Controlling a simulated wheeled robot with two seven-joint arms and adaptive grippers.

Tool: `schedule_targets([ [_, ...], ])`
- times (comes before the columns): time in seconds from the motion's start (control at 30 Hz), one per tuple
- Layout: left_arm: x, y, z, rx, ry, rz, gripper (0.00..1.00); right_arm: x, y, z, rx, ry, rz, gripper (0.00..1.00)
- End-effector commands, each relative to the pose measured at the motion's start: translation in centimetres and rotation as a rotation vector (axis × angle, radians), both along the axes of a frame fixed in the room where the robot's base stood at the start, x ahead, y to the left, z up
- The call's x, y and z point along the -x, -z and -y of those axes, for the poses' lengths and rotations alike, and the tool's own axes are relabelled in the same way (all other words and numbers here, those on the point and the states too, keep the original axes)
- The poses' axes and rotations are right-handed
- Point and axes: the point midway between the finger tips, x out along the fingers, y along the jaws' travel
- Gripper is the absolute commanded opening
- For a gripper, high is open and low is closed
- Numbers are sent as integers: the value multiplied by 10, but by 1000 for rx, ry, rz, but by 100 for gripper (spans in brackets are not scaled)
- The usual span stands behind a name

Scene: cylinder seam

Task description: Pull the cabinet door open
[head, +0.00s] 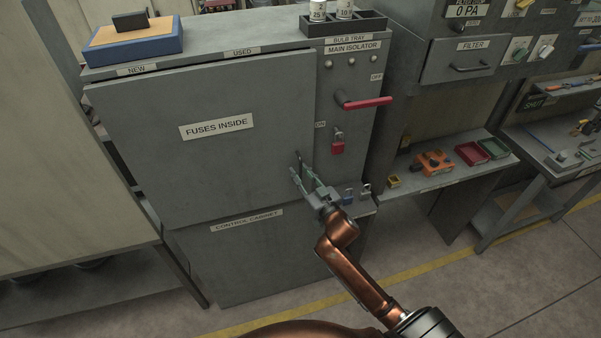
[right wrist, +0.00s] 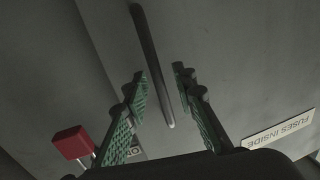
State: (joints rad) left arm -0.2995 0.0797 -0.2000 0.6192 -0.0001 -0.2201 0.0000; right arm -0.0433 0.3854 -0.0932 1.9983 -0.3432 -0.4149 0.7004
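The grey cabinet door (head: 210,135) carries a "FUSES INSIDE" label and looks closed, with a narrow dark gap along its left and lower edge. Its dark bar handle (head: 300,159) is near the door's right edge, partly hidden by my right gripper (head: 303,174). In the right wrist view, the handle (right wrist: 152,65) runs between the two green-padded fingers of the right gripper (right wrist: 160,92), with a gap visible on both sides. The right gripper is open around the handle's end, and I see no contact. My left gripper is not in view.
A red switch lever (head: 365,102) and a red padlock (head: 338,143) are on the panel right of the door. Further padlocks (head: 348,197) are near the gripper. A blue-edged box (head: 133,43) and a bulb tray (head: 342,25) stand on top. Floor in front is clear.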

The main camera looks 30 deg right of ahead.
Motion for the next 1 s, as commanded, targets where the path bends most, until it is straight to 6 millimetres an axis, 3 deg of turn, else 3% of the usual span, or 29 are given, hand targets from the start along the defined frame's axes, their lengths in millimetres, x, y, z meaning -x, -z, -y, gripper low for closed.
schedule_targets([
  [0.17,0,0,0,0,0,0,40,0,0,0,0,0,0,24],
  [0.5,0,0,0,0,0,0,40,0,0,0,0,0,0,0],
  [1.0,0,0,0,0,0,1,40,0,0,0,0,-1,0,0],
])
